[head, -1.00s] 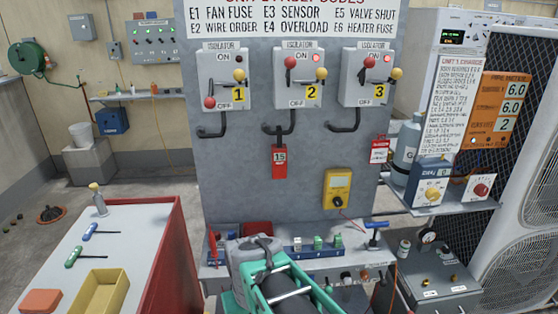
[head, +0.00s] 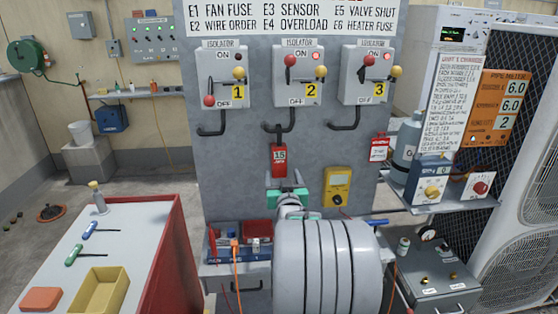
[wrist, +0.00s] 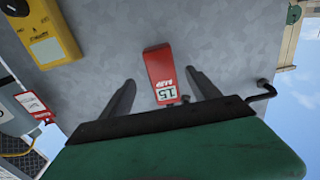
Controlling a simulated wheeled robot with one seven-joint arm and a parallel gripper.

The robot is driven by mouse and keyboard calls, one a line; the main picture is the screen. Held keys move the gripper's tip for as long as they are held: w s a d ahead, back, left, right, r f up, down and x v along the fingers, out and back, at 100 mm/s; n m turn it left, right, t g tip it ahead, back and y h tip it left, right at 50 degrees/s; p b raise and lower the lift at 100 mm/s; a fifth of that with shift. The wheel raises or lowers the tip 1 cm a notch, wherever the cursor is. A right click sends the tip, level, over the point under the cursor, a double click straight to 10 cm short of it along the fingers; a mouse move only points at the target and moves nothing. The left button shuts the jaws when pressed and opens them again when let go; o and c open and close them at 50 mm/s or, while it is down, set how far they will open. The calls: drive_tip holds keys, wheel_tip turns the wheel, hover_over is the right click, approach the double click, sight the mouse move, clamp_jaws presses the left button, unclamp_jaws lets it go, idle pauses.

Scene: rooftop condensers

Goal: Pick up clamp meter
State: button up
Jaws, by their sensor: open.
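A red device marked 15 (head: 279,160), which I take for the clamp meter, hangs upright on the grey panel below isolator 2. In the wrist view the red device (wrist: 162,72) shows between my two dark fingers, its 15 label nearest my palm. My gripper (head: 287,190) is just below it in the head view, pointing at the panel; in the wrist view my gripper (wrist: 162,80) is open, with a gap on each side of the device. No contact shows. The device's lower end is partly hidden by my gripper in the head view.
A yellow meter (head: 338,187) is mounted right of the red device. A red tag (head: 379,149) hangs at the panel's right edge. A shelf with small parts (head: 232,262) lies below, partly hidden by my arm.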

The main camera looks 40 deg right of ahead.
sight(280, 167)
drive_tip(key=p+x, duration=0.2)
drive_tip(key=x, duration=0.5)
drive_tip(key=shift+w+d+r+p, duration=0.15)
drive_tip(key=shift+w+p, duration=0.2)
drive_tip(key=shift+s, duration=0.1)
drive_tip(key=shift+c, duration=0.2)
drive_tip(key=shift+r, duration=0.1)
clamp_jaws()
